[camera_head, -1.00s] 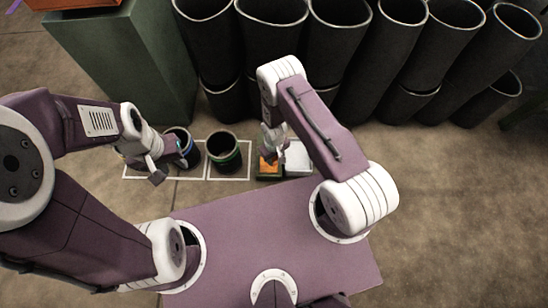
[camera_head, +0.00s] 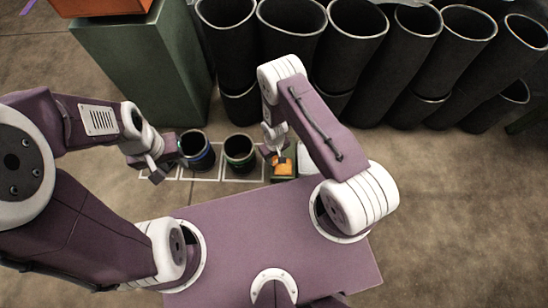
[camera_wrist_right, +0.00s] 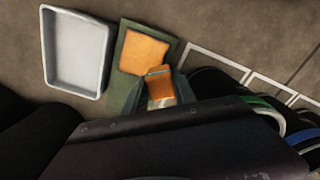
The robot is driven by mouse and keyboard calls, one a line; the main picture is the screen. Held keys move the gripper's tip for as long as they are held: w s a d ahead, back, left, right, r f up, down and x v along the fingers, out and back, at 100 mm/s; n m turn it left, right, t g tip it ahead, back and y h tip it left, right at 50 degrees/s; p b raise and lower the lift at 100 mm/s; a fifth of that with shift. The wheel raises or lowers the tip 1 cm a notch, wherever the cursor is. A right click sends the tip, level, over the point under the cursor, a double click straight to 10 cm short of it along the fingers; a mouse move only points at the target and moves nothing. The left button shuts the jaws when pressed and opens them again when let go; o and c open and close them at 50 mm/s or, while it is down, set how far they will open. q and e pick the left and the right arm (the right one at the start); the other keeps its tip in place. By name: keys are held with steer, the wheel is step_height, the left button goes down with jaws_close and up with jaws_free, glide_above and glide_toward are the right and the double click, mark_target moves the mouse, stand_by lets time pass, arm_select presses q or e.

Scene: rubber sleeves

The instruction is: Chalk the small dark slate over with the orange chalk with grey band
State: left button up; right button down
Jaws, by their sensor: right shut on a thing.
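The small dark slate (camera_wrist_right: 128,90) lies flat on the floor in the right wrist view. A broad orange patch covers much of its dark green face. In the head view the slate's orange patch (camera_head: 284,167) shows just ahead of my body, partly behind my right arm. My right gripper (camera_head: 277,155) is shut on the orange chalk (camera_wrist_right: 160,86), whose grey band shows low, between the fingers. The chalk is over the slate's near part; whether it touches is hard to tell. My left gripper (camera_head: 165,170) looks open and empty, beside the blue-banded sleeve.
A white tray (camera_wrist_right: 103,70) lies beside the slate. A blue-banded sleeve (camera_head: 195,147) and a green-banded sleeve (camera_head: 240,150) stand by white floor outlines (camera_head: 232,178). Large black sleeves (camera_head: 357,45) stack at the back. A green cabinet (camera_head: 145,70) stands back left. Floor at right is clear.

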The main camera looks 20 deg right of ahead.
mark_target(275, 158)
steer(key=shift+r+p, duration=1.75)
steer(key=shift+r, duration=0.55)
steer(key=shift+s+f, duration=0.1)
steer(key=shift+s, duration=0.05)
